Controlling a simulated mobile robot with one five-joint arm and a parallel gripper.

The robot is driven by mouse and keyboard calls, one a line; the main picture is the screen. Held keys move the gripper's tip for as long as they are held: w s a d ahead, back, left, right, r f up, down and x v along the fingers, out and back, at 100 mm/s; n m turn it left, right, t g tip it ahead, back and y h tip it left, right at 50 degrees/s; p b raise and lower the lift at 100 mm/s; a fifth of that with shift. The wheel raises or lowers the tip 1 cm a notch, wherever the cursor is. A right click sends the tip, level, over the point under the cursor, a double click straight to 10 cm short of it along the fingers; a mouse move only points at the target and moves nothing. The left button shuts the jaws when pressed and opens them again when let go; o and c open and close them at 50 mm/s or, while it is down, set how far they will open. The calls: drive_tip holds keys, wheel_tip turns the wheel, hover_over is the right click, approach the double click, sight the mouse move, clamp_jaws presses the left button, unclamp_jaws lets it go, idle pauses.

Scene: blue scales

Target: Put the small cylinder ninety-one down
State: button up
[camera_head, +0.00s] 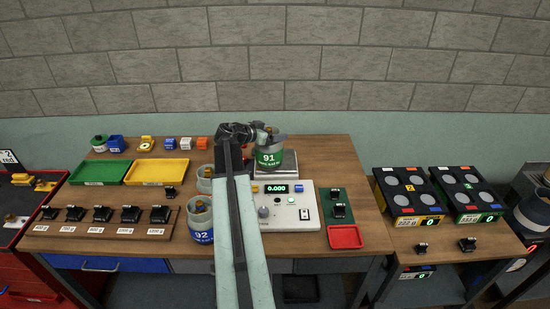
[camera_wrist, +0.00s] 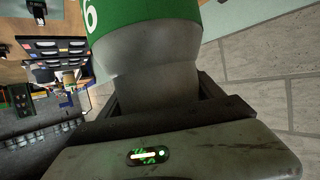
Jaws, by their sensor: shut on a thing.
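The small cylinder ninety-one (camera_head: 269,157), grey with a green band marked 91, is upright in the head view, over or in front of the scale's steel plate (camera_head: 299,172). Whether it touches the plate I cannot tell. The scale's display (camera_head: 276,189) reads 0.000. My gripper (camera_head: 262,133) is at the cylinder's top, partly hidden by my arm. In the wrist view my gripper (camera_wrist: 165,105) is shut on the cylinder's narrower grey neck, and the green band of the cylinder (camera_wrist: 140,22) fills the top.
A cylinder marked 92 (camera_head: 201,222) and another grey cylinder (camera_head: 205,180) stand left of my arm. Green (camera_head: 100,181) and yellow (camera_head: 157,182) trays lie left; a red tray (camera_head: 345,237) lies front right. Black weights (camera_head: 102,214) line a wooden board. A right table (camera_head: 455,247) holds black four-disc units.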

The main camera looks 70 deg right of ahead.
drive_tip(key=s+a+r+p, duration=0.1)
drive_tip(key=a+r+p, duration=0.15)
drive_tip(key=a, duration=0.65)
drive_tip(key=d+f+b, duration=0.2)
drive_tip(key=d+b, duration=0.1)
drive_tip(key=d, duration=0.5)
drive_tip(key=d+f+b, duration=0.3)
drive_tip(key=d, duration=0.4)
drive_tip(key=shift+w+d+f, duration=0.15)
drive_tip(key=shift+w+d, duration=0.1)
drive_tip(key=shift+d, duration=0.1)
drive_tip(key=o, duration=2.1)
drive_tip(key=p+v, duration=0.4)
drive_tip(key=v, duration=0.8)
drive_tip(key=shift+p, duration=0.4)
